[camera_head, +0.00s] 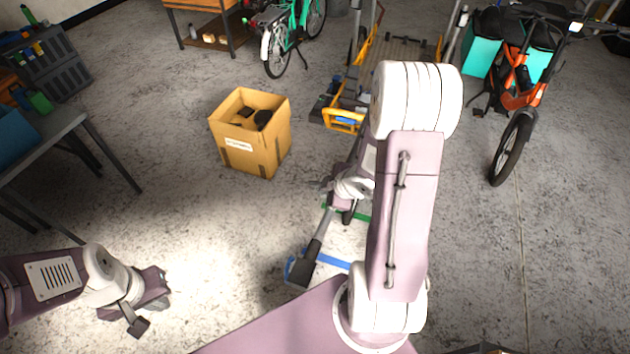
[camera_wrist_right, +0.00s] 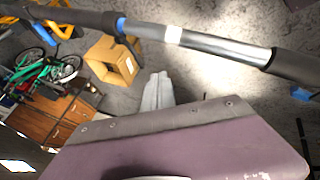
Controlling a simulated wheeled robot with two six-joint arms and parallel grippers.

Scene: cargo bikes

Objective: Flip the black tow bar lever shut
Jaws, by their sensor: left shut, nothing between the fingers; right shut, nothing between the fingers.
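The tow bar (camera_head: 319,238) slants across the floor in the head view, grey with a dark lower end. In the right wrist view the tow bar (camera_wrist_right: 215,46) crosses the top, with a blue collar, a pale band and a black grip. A thin dark piece (camera_wrist_right: 131,52) hangs below the collar; I cannot tell for certain that it is the lever. My right gripper (camera_head: 338,203) is beside the bar's upper part, partly hidden by my arm; its shut fingers (camera_wrist_right: 158,92) show below the bar, apparently empty. My left gripper (camera_head: 142,312) is shut and empty, over floor at lower left.
An open cardboard box (camera_head: 250,150) stands left of the bar. A yellow-framed cargo trailer (camera_head: 343,121) is behind my right arm. An orange bike (camera_head: 515,95) and a green bike (camera_head: 290,35) stand at the back. A grey table (camera_head: 45,140) is at left. Floor between table and box is clear.

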